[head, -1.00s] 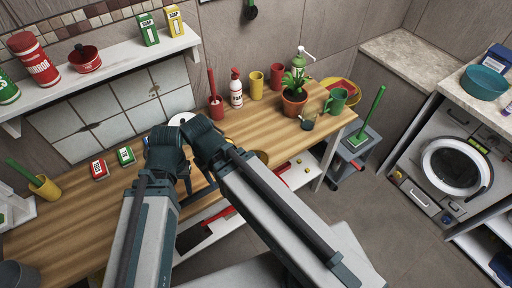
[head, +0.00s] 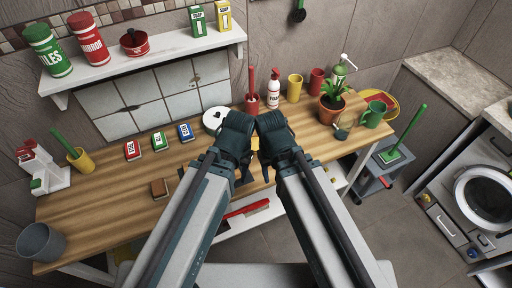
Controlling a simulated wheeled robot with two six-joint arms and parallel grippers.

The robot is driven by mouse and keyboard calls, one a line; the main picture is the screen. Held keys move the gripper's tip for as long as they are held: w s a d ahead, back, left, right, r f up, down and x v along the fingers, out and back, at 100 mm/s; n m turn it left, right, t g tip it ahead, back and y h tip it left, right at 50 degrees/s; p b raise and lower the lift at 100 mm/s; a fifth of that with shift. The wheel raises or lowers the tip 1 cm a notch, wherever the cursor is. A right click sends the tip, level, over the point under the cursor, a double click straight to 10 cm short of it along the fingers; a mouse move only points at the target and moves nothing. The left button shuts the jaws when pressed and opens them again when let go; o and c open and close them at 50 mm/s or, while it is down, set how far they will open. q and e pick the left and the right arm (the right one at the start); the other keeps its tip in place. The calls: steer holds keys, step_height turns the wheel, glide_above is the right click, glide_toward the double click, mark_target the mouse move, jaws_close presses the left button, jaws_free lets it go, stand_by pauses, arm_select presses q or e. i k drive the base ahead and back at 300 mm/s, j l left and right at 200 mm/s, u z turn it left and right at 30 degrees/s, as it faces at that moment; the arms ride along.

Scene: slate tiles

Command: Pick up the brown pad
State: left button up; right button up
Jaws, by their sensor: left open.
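The brown pad (head: 159,188) is a small block lying on the wooden counter (head: 100,214), left of my left arm. Nothing touches it. My left gripper (head: 243,178) is mostly hidden behind its own arm link; dark parts show between the two arms. It is open and to the right of the pad. My right gripper is hidden behind my right arm.
Red (head: 132,150), green (head: 159,141) and blue (head: 185,132) boxes lie behind the pad. A yellow cup with a green brush (head: 80,160) and a grey bucket (head: 41,242) stand at left. The counter around the pad is clear.

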mark_target(159, 190)
steer(key=u, duration=1.3)
steer(key=j, duration=0.7)
